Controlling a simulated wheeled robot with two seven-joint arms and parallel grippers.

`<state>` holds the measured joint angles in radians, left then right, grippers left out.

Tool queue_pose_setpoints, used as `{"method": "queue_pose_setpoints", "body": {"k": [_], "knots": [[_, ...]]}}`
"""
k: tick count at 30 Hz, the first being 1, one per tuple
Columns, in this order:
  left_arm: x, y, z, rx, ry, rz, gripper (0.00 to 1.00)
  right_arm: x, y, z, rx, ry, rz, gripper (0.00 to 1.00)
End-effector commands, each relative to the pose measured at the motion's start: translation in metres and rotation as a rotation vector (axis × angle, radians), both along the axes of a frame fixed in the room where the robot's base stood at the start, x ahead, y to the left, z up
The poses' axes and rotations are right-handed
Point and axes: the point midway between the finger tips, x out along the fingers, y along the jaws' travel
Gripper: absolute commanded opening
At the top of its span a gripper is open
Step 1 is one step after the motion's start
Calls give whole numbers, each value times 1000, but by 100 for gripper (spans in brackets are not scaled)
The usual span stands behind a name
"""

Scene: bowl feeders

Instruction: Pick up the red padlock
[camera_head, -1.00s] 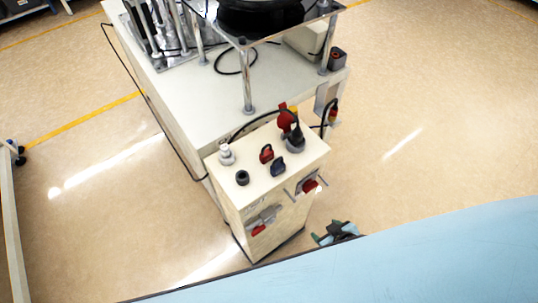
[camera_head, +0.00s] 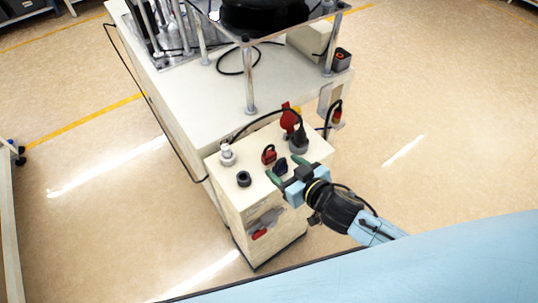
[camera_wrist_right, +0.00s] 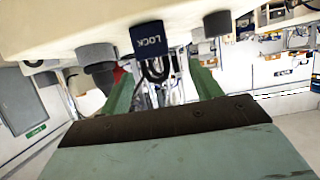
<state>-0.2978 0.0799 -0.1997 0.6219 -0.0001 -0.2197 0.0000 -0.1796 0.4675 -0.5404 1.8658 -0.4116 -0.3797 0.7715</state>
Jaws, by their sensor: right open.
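The red padlock (camera_head: 268,154) sits upright on the top of a cream cabinet (camera_head: 232,192) in the head view. A dark blue padlock (camera_head: 281,164) stands right beside it, partly behind my right gripper. My right gripper (camera_head: 287,170) is open, its green fingertips at the cabinet's front right edge, closer to the blue padlock than to the red one. In the right wrist view the blue padlock (camera_wrist_right: 149,38), marked LOCK, appears upside down beyond the open fingers (camera_wrist_right: 162,88). A small red patch (camera_wrist_right: 118,74) shows behind the left finger; I cannot tell what it is. My left gripper is out of view.
A black knob (camera_head: 243,179), a pale fitting (camera_head: 226,154) and a tall red-and-black item (camera_head: 290,120) also stand on the cabinet. A red-handled part (camera_head: 260,233) is on its front. A white table (camera_head: 185,90) with metal posts adjoins behind. Floor at right is clear.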

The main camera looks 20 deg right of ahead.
Motion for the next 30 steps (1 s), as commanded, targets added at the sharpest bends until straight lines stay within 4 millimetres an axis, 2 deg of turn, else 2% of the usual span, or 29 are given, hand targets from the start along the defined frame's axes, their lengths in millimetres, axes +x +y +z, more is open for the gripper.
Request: {"method": "queue_pose_setpoints", "body": {"k": [3, 11, 19, 29, 30], "knots": [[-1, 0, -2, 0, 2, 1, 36, 14, 5, -7, 1, 0, 0, 64], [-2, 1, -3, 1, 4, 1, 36, 30, 9, -10, -1, -1, 0, 64], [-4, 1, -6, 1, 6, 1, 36, 64, 18, -19, 2, 0, 1, 64], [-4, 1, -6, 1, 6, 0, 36, 70, 20, -22, 1, 1, 0, 64], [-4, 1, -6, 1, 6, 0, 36, 70, 20, -22, 1, 1, 0, 61]]}}
